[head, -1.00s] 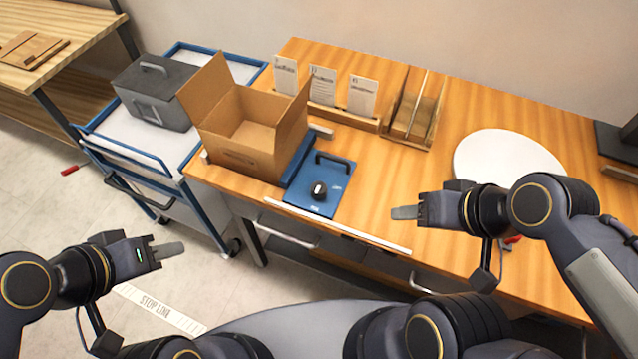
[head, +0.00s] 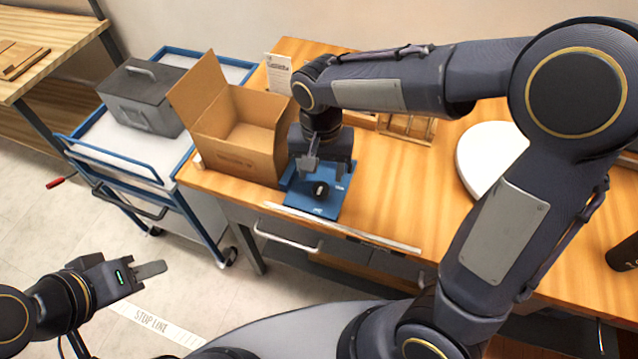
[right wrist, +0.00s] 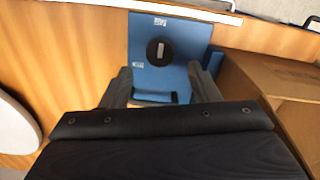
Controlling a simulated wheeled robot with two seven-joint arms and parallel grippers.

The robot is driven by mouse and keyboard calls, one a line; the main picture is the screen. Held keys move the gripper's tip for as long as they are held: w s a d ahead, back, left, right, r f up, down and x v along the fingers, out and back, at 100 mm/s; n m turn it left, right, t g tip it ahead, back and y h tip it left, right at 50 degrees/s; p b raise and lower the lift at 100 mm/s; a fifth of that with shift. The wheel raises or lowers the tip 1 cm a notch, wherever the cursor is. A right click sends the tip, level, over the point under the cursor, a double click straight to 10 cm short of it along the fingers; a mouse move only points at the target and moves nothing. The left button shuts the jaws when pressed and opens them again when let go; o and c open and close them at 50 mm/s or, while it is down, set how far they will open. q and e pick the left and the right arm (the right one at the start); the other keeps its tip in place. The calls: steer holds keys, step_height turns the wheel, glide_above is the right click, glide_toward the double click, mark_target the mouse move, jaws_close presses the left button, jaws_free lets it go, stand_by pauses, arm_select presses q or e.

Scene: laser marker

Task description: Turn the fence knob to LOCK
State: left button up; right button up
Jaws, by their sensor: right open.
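The fence knob (head: 320,190) is a round black knob with a pale pointer bar, on a blue plate (head: 326,208) at the front of the wooden bench. In the right wrist view the knob (right wrist: 157,50) shows its light bar, with small white labels at the plate's upper and lower left; their words are too small to read. My right gripper (head: 325,170) is open above the plate, close behind the knob; its fingers (right wrist: 160,82) straddle the plate's handle side, with nothing between them. My left gripper (head: 138,277) is held out over the floor, away from the bench; its fingers' gap is unclear.
An open cardboard box (head: 238,140) stands directly left of the blue plate. A white round disc (head: 487,150) lies on the bench to the right. A trolley (head: 110,150) with a grey toolbox (head: 145,97) stands left. Bare bench lies right of the plate.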

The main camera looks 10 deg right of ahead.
mark_target(321, 188)
step_height(321, 188, down, 6)
steer(key=shift+r, duration=0.1)
steer(key=c, duration=1)
steer(key=shift+o, duration=0.2)
